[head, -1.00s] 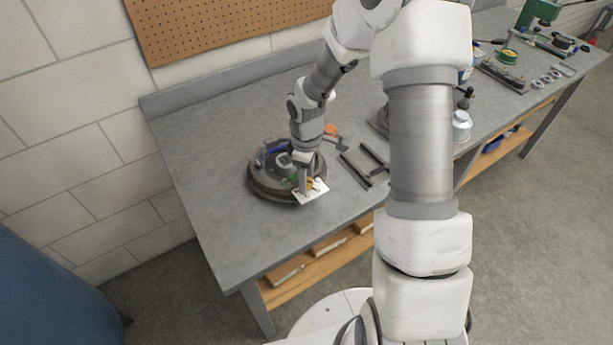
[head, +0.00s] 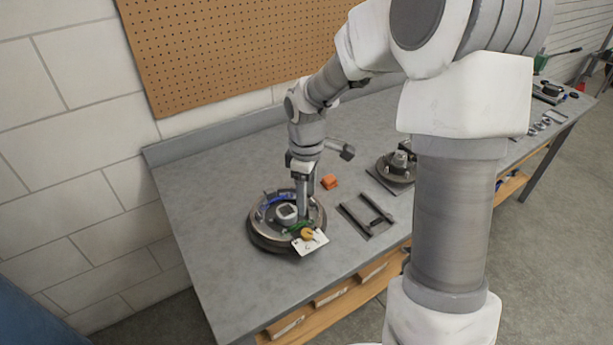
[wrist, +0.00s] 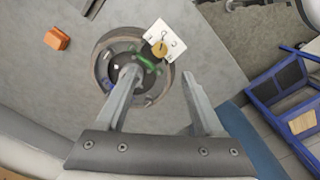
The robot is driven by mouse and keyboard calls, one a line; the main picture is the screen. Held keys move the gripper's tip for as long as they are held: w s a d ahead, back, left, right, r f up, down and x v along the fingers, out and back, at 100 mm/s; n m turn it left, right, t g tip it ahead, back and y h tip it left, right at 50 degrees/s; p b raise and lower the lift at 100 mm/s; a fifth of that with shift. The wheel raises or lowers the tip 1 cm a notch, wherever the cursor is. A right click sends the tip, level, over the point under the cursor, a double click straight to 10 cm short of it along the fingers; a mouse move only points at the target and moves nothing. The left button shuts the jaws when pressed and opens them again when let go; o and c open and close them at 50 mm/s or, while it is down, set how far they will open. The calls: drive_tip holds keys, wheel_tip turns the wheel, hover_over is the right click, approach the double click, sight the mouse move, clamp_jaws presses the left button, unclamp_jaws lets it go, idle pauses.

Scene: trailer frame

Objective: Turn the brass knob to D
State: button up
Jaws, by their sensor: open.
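The brass knob (head: 307,234) sits on a white lettered plate (head: 318,246) at the front right rim of a round dark fixture (head: 262,239) on the bench. In the wrist view the knob (wrist: 159,49) is unobstructed, ahead of the fingertips, with the plate (wrist: 169,31) beneath it. The letters are too small to read surely, and I cannot tell which one the knob points to. My gripper (wrist: 159,77) is open and empty. Its fingers straddle the line towards the knob without touching it. In the head view my gripper (head: 304,213) is above the fixture, just behind the knob.
A green part (wrist: 146,63) on the fixture lies close to the knob, and a blue part (head: 269,203) is further back. An orange block (head: 330,182) and a dark bracket (head: 367,219) lie to the right. The bench's left side is clear.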

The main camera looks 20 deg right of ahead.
wheel_tip(320, 180, up, 5)
drive_tip(key=shift+r, duration=0.1)
idle(0.6)
drive_tip(key=s+r+m+t, duration=0.2)
drive_tip(key=s+r+m, duration=0.3)
drive_tip(key=s, duration=0.5)
drive_tip(key=s+r+m+t, duration=0.3)
drive_tip(key=s+r+m, duration=0.3)
drive_tip(key=s, duration=0.4)
drive_tip(key=shift+s+r+t, duration=0.3)
drive_tip(key=shift+s+r, duration=0.05)
drive_tip(key=shift+r, duration=0.5)
